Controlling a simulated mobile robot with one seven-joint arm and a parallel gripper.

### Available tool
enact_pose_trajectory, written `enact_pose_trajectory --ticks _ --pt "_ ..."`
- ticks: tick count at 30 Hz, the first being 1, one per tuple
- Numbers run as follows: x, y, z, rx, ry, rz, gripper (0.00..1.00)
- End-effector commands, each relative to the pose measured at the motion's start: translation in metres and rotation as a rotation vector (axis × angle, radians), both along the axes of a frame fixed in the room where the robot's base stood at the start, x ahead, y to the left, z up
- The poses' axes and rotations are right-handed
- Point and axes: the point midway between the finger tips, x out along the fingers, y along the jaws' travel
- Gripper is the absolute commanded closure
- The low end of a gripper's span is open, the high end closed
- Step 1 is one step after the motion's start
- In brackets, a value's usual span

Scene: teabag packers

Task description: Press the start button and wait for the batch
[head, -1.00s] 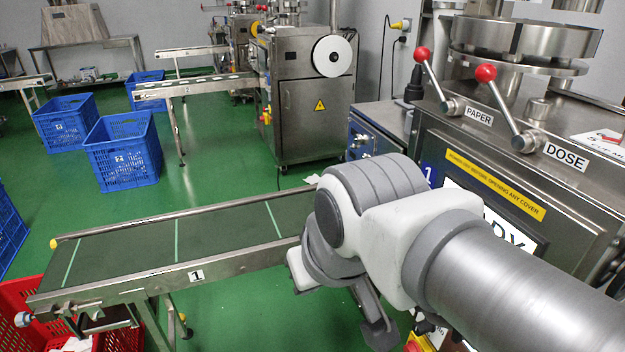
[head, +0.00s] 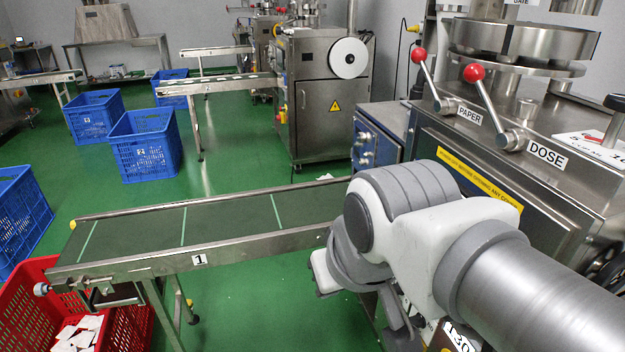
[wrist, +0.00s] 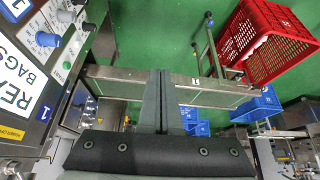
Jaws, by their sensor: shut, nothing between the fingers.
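Packing machine 1 (head: 470,160) stands at the right in the head view, its display hidden behind my arm. In the wrist view its control panel (wrist: 62,52) is at the upper left. The panel carries a blue knob (wrist: 48,40), a small green button (wrist: 66,65) and other controls; their labels are too small to read. The display (wrist: 18,72) shows large dark letters, partly cut off, with "BAGS" below. My gripper (wrist: 160,74) is shut and empty, to the right of the panel and apart from it. In the head view my arm mostly hides it.
Conveyor 1 (head: 150,236) runs left from the machine. A red crate (head: 28,312) holding white packets stands at its far end; it also shows in the wrist view (wrist: 262,45). Blue crates (head: 147,150) stand on the green floor behind. PAPER and DOSE levers (head: 490,100) rise from the machine.

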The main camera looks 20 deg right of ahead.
Motion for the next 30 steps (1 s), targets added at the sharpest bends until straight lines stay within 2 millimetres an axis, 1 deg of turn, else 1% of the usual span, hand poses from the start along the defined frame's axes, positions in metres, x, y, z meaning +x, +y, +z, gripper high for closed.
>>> enact_pose_trajectory --ticks 5,8,14,18,20,24,26,30 --pt "0.006 0.002 -0.001 0.012 -0.001 0.004 1.0" --pt "0.02 0.006 -0.004 0.04 -0.006 0.009 1.0" --pt "0.067 0.018 -0.019 0.124 -0.031 0.004 1.0" --pt "0.102 0.022 -0.036 0.166 -0.054 -0.024 1.0" --pt "0.116 0.023 -0.044 0.177 -0.064 -0.041 1.0" --pt "0.146 0.02 -0.065 0.185 -0.087 -0.089 1.0" --pt "0.158 0.018 -0.076 0.181 -0.097 -0.113 1.0" --pt "0.182 0.008 -0.102 0.15 -0.123 -0.17 1.0"
